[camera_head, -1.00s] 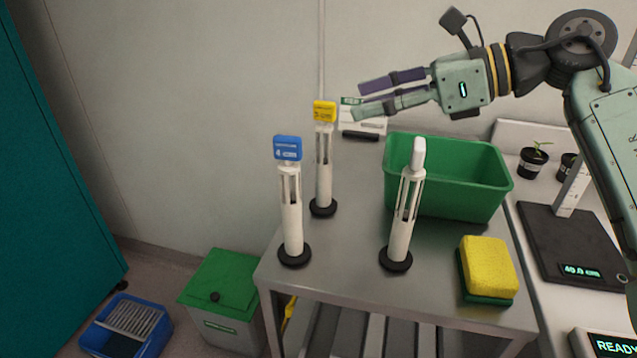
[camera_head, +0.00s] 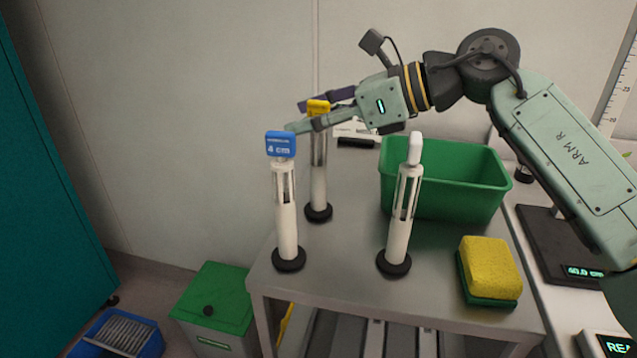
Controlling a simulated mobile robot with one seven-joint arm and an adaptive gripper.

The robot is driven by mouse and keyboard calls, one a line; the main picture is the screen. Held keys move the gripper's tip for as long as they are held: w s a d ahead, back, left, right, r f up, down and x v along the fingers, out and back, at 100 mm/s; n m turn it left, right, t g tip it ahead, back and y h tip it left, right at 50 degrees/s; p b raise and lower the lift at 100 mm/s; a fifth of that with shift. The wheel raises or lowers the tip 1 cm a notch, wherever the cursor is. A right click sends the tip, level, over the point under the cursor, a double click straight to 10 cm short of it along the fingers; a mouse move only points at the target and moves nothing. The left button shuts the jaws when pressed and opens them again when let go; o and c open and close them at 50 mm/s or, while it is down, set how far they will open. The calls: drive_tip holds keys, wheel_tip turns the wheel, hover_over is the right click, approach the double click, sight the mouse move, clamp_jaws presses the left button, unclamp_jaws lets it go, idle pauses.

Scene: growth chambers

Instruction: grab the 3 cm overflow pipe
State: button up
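The pipe with the yellow tag (camera_head: 318,107) stands upright on a black base at the back left of the metal table; its tag text is not readable now. My gripper (camera_head: 296,117) is open at its upper part, with the purple finger behind and the green finger in front. The pipe appears to stand between them; contact cannot be told. A pipe with a blue tag reading 4 cm (camera_head: 281,145) stands nearer at the front left. A third pipe (camera_head: 401,210) has a white tag seen edge-on, its text hidden.
A green bin (camera_head: 440,205) stands at the table's back right, behind the third pipe. A yellow and green sponge (camera_head: 489,268) lies at the front right. A scale (camera_head: 545,245) sits on the counter to the right. A green lidded box (camera_head: 212,300) is on the floor.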

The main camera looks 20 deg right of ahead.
clamp_jaws()
idle(0.4)
idle(0.4)
